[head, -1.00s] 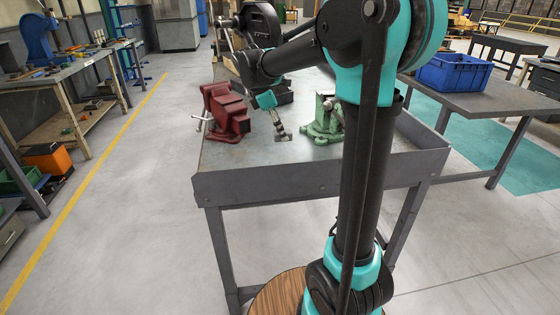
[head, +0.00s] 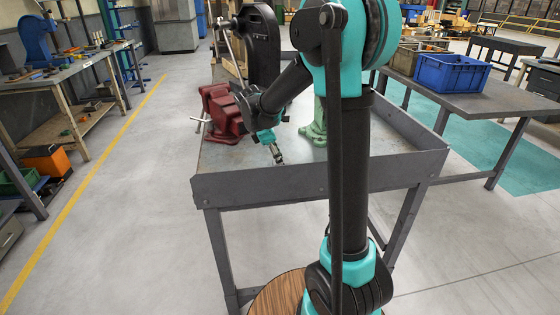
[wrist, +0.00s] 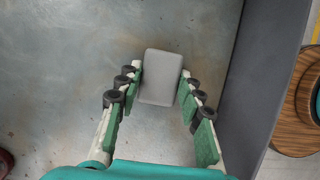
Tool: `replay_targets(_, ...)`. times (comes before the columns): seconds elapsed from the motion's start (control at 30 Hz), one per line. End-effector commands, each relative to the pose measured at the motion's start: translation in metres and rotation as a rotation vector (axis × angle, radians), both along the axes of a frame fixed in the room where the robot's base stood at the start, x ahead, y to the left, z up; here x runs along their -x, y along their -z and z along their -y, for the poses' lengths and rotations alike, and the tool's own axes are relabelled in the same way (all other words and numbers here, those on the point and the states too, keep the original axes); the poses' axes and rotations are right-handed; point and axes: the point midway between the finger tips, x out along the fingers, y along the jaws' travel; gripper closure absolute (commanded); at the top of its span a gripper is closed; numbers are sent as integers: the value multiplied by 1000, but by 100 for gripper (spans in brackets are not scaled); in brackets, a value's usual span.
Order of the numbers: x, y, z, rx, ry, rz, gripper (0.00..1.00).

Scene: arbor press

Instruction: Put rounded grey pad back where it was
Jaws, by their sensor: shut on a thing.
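In the wrist view the rounded grey pad (wrist: 160,77) is a small block with rounded corners, held between the tips of my gripper (wrist: 159,88). The two green-padded fingers press on its left and right sides. In the head view my gripper (head: 277,157) hangs over the front part of the grey bench top, close to the front rim. The pad is too small to make out there. Whether it touches the bench top or hangs just above it I cannot tell.
A red vise (head: 222,113) stands left on the bench (head: 300,184), with a black arbor press (head: 262,45) behind. A green vise (head: 315,125) is partly hidden by my arm. The bench has a raised front rim. Bare bench top lies around my gripper.

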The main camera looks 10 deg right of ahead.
Motion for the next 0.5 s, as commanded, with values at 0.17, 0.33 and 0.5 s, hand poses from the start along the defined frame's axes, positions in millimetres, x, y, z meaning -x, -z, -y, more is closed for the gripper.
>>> replay_targets(0.17,0,3,0,0,0,0,90)
replay_targets(0.33,0,2,0,0,0,0,44)
replay_targets(0.5,0,2,0,0,0,0,43)
